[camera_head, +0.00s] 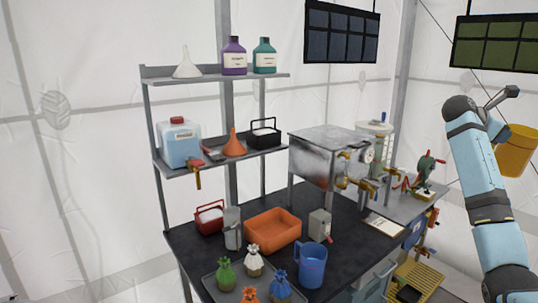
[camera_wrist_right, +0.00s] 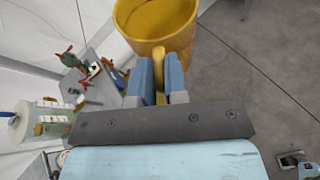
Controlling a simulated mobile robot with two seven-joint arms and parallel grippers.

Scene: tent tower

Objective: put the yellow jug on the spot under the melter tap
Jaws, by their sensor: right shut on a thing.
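The yellow jug (camera_head: 517,152) is in the air at the right of the head view, beyond the bench's right end. In the right wrist view the jug (camera_wrist_right: 158,22) fills the top middle. My right gripper (camera_wrist_right: 160,78) is shut on its handle, with a blue finger on each side. The melter, a silver metal box (camera_head: 322,155), stands on legs on the dark bench. Brass taps (camera_head: 347,181) stick out from its right side. The spot under the tap cannot be made out clearly. My left gripper is not in view.
A blue jug (camera_head: 311,265), an orange tray (camera_head: 273,230) and a grey box with a lever (camera_head: 320,225) stand on the bench. A clipboard (camera_head: 384,225) lies right of the melter. A green hand-cranked device (camera_head: 426,172) stands further right.

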